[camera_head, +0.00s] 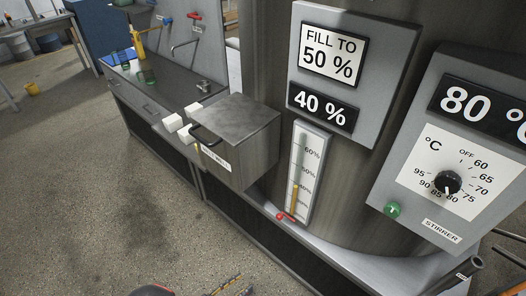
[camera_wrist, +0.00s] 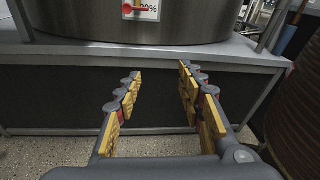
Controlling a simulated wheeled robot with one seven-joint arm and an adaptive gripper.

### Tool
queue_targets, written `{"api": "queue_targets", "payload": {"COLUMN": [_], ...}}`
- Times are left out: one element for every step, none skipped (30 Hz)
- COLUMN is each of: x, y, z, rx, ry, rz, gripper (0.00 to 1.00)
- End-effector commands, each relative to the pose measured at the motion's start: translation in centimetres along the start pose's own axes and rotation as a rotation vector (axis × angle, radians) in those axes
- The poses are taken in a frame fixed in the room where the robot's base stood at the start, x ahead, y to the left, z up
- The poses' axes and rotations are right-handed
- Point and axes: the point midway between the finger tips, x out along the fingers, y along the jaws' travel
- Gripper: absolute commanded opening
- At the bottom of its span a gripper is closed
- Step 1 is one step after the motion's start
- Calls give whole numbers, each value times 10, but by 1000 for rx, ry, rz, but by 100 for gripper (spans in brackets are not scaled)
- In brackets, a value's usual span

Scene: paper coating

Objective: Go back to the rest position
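My gripper (camera_wrist: 160,76) is open and empty in the wrist view, its two yellow-padded fingers spread apart. It faces the dark front panel (camera_wrist: 160,98) of the bench, below the big steel tank (camera_wrist: 100,22). Nothing lies between the fingers. In the head view, small yellow-and-dark parts at the bottom edge may belong to my gripper, but too little shows to be sure.
The tank carries a "40 %" display (camera_head: 322,107), a level gauge (camera_head: 304,173) with a red valve (camera_head: 286,217), and a stirrer panel (camera_head: 455,185). A steel box (camera_head: 235,140) stands beside white blocks (camera_head: 173,123). Open floor (camera_head: 90,200) lies to the left.

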Motion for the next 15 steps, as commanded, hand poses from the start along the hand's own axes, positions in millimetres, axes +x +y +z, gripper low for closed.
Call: {"api": "queue_targets", "payload": {"x": [-1, -2, -3, -4, -4, -5, -5, -6, -6, -7, -7, -8, -8, -9, -9], "y": [-10, -15, -22, -26, -30, -35, -38, -42, -45, -48, -51, -55, -58, -61, -65], "z": [1, 2, 3, 5, 7, 10, 13, 16, 20, 25, 29, 35, 41, 47, 56], "rx": [15, 27, 44, 57, 70, 88, 103, 119, 142, 161, 180, 210, 235, 262, 301], "ry": [32, 53, 81, 100, 119, 143, 162, 180, 208, 229, 250, 281, 306, 333, 370], "rz": [-27, -44, -68, -86, -104, -127, -145, -164, -190, -212, -233, -265, -291, -317, -356], "gripper": [39, 39, 39, 39, 39, 39, 39, 39, 39, 39, 39, 39, 39, 39, 39]}}
